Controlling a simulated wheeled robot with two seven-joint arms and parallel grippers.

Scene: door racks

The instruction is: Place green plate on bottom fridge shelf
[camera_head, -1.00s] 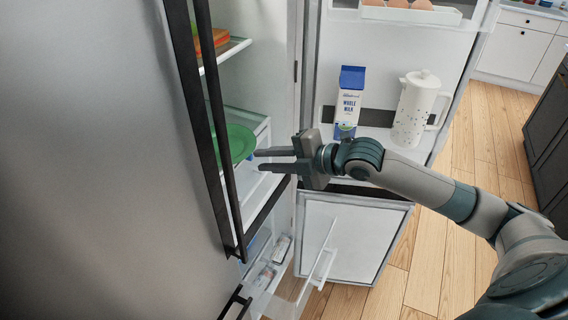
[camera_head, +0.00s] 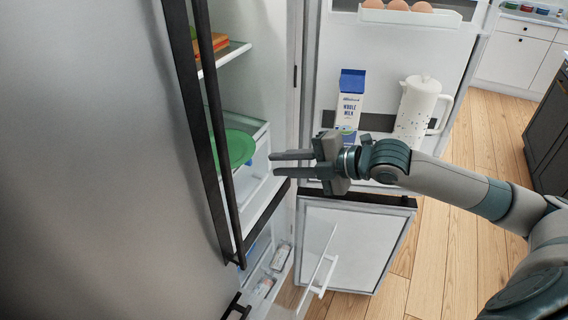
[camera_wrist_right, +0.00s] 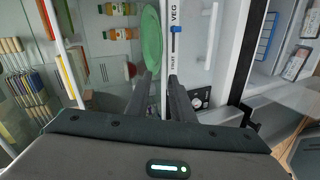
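The green plate (camera_head: 238,146) rests on the bottom fridge shelf (camera_head: 262,131) in the head view, partly hidden by the dark door handle bar. In the right wrist view the plate (camera_wrist_right: 152,42) shows edge-on ahead of the fingers. My right gripper (camera_head: 275,164) is open and empty, to the right of the plate and apart from it, at the front of the fridge opening. It also shows in the right wrist view (camera_wrist_right: 158,88) with its fingers spread. My left gripper is not in view.
The fridge door stands open at right, holding a milk carton (camera_head: 348,105), a white pitcher (camera_head: 415,112) and eggs (camera_head: 397,6). An open white freezer door (camera_head: 342,245) is below. An upper shelf (camera_head: 224,54) holds orange and green items. Wooden floor (camera_head: 480,155) lies at right.

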